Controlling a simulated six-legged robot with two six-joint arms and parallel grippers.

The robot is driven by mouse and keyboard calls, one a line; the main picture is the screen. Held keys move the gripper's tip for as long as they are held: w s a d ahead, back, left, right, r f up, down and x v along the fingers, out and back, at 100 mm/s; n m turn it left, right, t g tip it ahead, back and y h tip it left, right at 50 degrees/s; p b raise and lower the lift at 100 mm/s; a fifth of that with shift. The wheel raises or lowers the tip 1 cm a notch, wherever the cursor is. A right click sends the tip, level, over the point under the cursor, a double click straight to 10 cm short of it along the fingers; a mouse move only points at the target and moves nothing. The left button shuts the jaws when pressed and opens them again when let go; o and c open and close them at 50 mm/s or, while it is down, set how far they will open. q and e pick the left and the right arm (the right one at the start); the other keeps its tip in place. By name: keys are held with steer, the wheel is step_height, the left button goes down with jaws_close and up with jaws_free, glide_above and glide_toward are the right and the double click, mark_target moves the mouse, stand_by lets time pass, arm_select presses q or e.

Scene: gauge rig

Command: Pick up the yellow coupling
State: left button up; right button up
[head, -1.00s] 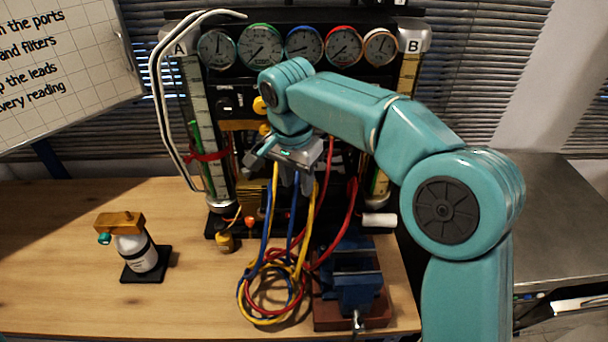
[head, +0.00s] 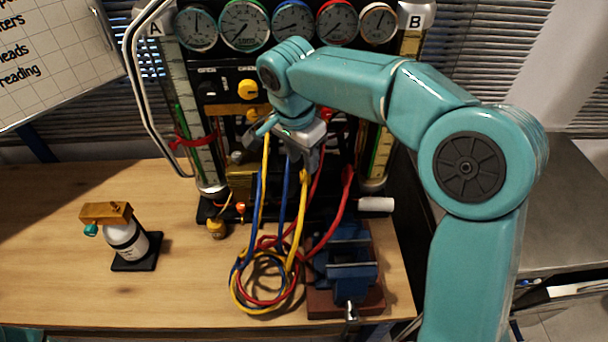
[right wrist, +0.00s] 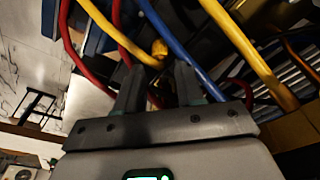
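The yellow coupling (right wrist: 160,48) shows in the right wrist view as the rounded end of a yellow hose. It lies just beyond and between the fingertips of my right gripper (right wrist: 157,72), whose two dark fingers are apart. I see no contact between fingers and coupling. In the head view the right gripper (head: 305,162) points down in front of the gauge rig, and the yellow hose end (head: 304,176) hangs at its fingertips. The fingers are partly hidden there by the wrist and hoses. My left gripper is not in view.
Blue, red and yellow hoses (head: 262,282) loop on the wooden bench (head: 60,255) in front of the rig. A blue vise (head: 345,265) stands to their right. A bottle with a brown top (head: 126,236) stands at the left. The bench between bottle and hoses is clear.

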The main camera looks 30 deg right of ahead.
mark_target(304, 172)
steer(key=shift+s+d+f, duration=0.3)
steer(key=shift+s+f, duration=0.05)
steer(key=shift+f, duration=0.2)
steer(key=f, duration=0.2)
steer(key=w+f+p, duration=0.1)
steer(key=f, duration=0.2)
steer(key=shift+s+d, duration=0.15)
steer(key=shift+d, duration=0.05)
steer(key=shift+a, duration=0.1)
steer(key=shift+w+f, duration=0.1)
steer(key=shift+w, duration=0.15)
jaws_close()
steer(key=shift+s, duration=0.15)
